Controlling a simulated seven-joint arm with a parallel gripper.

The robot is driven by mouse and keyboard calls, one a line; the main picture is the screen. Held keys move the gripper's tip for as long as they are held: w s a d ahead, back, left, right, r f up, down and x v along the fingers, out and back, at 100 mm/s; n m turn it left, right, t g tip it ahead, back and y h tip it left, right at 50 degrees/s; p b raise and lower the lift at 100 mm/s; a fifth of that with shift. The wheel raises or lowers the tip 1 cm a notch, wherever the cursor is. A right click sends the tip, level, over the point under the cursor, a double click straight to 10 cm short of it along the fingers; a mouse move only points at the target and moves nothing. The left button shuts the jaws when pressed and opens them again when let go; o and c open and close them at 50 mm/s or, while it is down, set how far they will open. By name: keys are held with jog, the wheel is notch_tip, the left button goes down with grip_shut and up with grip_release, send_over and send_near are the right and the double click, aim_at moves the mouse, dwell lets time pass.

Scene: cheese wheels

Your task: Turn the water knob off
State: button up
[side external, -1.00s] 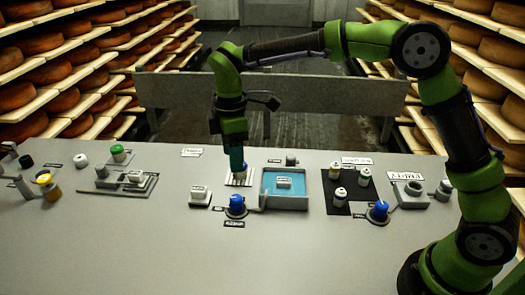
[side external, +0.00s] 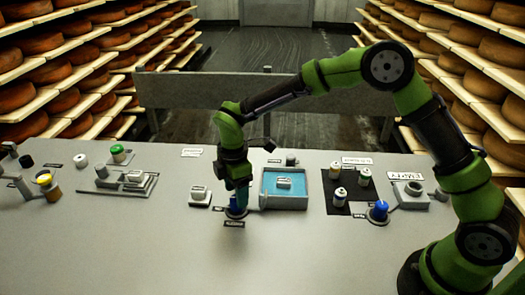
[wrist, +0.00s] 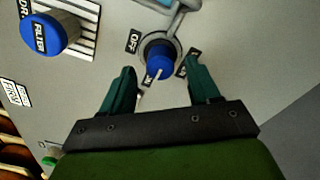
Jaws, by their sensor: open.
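The blue water knob (wrist: 158,60) sits on a round grey base beside the basin, with OFF and ON labels around it. A white pointer line on it runs toward the ON label (wrist: 148,81); the OFF label (wrist: 133,42) is on its upper left. My gripper (wrist: 161,72) is open, with one finger on each side of the knob and gaps showing; I cannot tell how far above it the tips are. In the side view my gripper (side external: 237,200) points down over the knob (side external: 236,212), hiding much of it. The basin (side external: 284,206) holds blue water.
A black mat (side external: 350,206) with several small jars and another blue knob (side external: 380,210) are right. The table front is clear.

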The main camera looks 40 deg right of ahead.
jog(key=shift+f, duration=1.7)
jog(key=c, duration=1)
jog(key=shift+c, duration=0.2)
